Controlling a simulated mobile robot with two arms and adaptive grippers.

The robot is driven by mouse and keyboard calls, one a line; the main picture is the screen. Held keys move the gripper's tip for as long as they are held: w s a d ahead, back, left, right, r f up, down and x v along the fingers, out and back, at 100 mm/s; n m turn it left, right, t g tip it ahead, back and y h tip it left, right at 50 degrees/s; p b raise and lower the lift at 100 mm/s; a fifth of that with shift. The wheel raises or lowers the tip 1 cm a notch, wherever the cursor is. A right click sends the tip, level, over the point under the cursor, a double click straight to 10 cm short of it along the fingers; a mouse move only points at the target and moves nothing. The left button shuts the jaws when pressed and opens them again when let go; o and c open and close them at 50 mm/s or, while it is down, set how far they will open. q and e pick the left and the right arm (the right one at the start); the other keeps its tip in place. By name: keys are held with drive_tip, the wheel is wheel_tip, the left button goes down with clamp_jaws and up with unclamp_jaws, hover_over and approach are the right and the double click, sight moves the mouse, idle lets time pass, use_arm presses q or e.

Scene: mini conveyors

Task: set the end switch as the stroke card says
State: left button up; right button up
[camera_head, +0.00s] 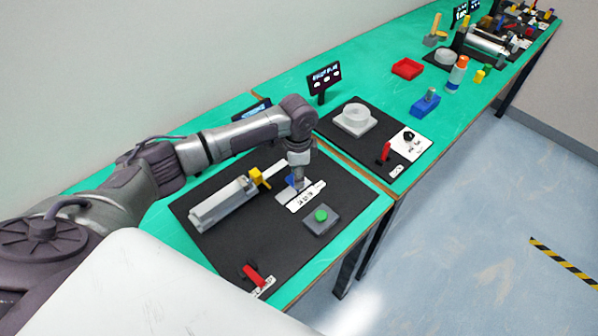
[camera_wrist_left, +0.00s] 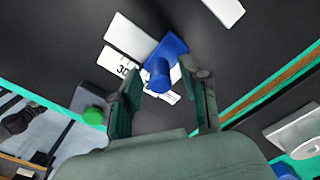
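The blue end switch (camera_head: 291,181), a block with a round upright knob, stands on a pale plate on the black board. It also shows in the left wrist view (camera_wrist_left: 159,72). My left gripper (camera_head: 299,181) points down over it; in the wrist view its two fingers (camera_wrist_left: 160,80) stand apart on either side of the knob, with gaps visible. A white card (camera_head: 307,197) with dark print lies beside the switch; in the wrist view part of its print (camera_wrist_left: 123,70) shows, perhaps "30", the rest hidden by a finger. My right gripper is out of view.
A dark screen (camera_head: 251,111) stands behind, mostly hidden by my arm. Another station (camera_head: 340,133) lies right.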

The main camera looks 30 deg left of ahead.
use_arm(q)
drive_tip(key=shift+w+d, duration=0.1)
drive_tip(key=shift+w+f, duration=0.1)
drive_tip(key=shift+w, duration=0.05)
drive_tip(key=shift+d, duration=0.1)
drive_tip(key=shift+r, duration=0.3)
wheel_tip(320, 180, up, 11)
drive_tip(key=shift+r, duration=0.2)
